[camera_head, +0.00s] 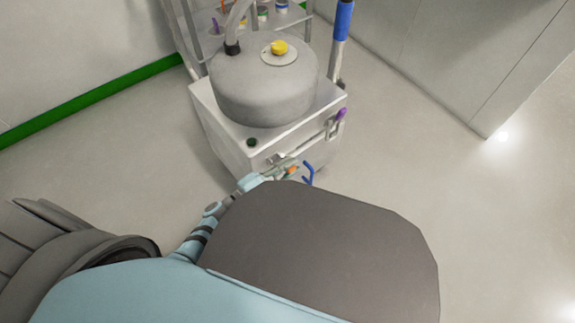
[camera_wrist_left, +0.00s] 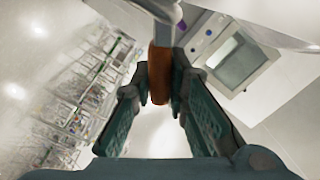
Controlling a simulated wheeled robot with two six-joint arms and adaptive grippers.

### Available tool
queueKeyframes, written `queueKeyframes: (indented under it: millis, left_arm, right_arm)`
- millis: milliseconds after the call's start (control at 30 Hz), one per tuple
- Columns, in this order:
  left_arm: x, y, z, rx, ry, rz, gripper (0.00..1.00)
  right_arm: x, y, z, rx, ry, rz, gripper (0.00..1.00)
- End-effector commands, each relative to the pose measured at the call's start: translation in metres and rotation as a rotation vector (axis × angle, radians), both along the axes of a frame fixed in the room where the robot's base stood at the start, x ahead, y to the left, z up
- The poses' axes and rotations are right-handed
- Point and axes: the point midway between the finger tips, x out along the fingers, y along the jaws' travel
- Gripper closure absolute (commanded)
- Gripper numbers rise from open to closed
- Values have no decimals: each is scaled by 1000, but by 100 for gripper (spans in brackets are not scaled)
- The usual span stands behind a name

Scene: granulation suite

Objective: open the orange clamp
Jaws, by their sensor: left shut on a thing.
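The orange clamp (camera_head: 292,171) shows as a small orange piece at the front of the white machine, low on its near side. In the left wrist view the orange clamp (camera_wrist_left: 160,72) is an upright orange handle below a pale metal part. My left gripper (camera_head: 288,167) reaches it from the lower left. In the left wrist view, the two dark green fingers of my left gripper (camera_wrist_left: 160,88) stand on either side of the orange handle and are shut on it. In the head view the fingers partly hide the clamp. My right gripper is not in view.
The white machine (camera_head: 223,133) carries a grey round vessel (camera_head: 262,92) with a yellow knob (camera_head: 279,47). A purple handle (camera_head: 341,114) and a blue hooked part (camera_head: 309,174) are close to the gripper. The floor (camera_head: 420,150) to the right is clear.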

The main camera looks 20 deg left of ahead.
Motion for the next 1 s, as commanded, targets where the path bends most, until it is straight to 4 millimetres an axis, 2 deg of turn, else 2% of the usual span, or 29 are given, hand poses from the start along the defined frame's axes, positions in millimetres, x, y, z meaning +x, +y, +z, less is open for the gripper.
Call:
queueKeyframes:
  millis: [433, 467, 500, 833, 933, 1000]
  left_arm:
    - [0, 0, -1, 13, -4, 0, 100]
    - [0, 0, -1, 13, -4, 0, 82]
    - [0, 0, -1, 13, -4, 0, 77]
    - [-2, 1, -1, 11, -4, 0, 77]
    - [-13, 8, -2, 12, -3, 0, 77]
    - [-27, 16, -2, 13, -2, 0, 77]
  right_arm:
    - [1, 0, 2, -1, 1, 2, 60]
    - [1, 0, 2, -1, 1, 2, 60]
    - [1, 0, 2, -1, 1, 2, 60]
    - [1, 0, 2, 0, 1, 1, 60]
    - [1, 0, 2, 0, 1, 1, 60]
    - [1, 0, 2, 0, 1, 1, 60]
